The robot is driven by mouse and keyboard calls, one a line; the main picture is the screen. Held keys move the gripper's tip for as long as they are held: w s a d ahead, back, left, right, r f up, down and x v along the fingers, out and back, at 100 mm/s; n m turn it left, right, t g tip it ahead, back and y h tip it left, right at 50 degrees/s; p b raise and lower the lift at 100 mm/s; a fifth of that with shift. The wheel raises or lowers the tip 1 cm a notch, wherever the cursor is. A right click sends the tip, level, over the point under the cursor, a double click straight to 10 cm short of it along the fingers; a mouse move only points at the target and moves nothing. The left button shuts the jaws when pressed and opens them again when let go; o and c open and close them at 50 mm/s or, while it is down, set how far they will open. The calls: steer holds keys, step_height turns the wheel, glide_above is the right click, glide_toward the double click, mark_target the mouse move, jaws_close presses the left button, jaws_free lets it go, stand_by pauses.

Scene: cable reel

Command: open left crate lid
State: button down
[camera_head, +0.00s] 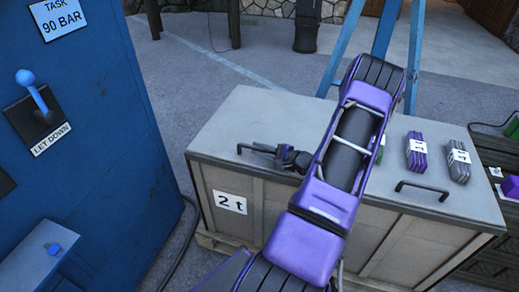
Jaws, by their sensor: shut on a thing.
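The long crate (235,240) has a grey top and a "2 t" label on its front. Its left lid (255,113) lies flat and looks closed. A dark handle (241,149) sits near the left lid's front edge. My gripper (261,148) is at this handle, coming from the right, and is shut on it. The fingers are small in view and cover part of the handle. My purple arm crosses in front of the crate's middle and hides part of the top and front.
A second handle (422,189) is on the crate's right part. Purple-grey bundle (417,151) and grey bundle (458,161) lie on top. A blue cabinet (100,140) with a lever (34,92) stands close at left. Blue legs (343,46) rise behind. A dark rack (497,160) is at right.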

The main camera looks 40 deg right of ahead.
steer(key=w+d+r+m+g+y+p, duration=0.1)
steer(key=d+r+m+p, duration=0.2)
steer(key=r, duration=0.6)
steer(key=w+d+r+g+p, duration=0.1)
steer(key=w+d+r+p, duration=0.1)
steer(key=r+p, duration=0.5)
steer(key=w+d+r, duration=0.3)
steer(key=d+r, duration=0.4)
steer(key=r, duration=0.2)
steer(key=w+d+r+m+b, duration=0.1)
steer(key=w+d+r, duration=0.2)
steer(key=d+r, duration=0.3)
steer(key=shift+w+d+r+y, duration=0.25)
steer(key=shift+d+r+y, duration=0.1)
steer(key=shift+r, duration=1.1)
steer(key=c, duration=0.8)
jaws_free()
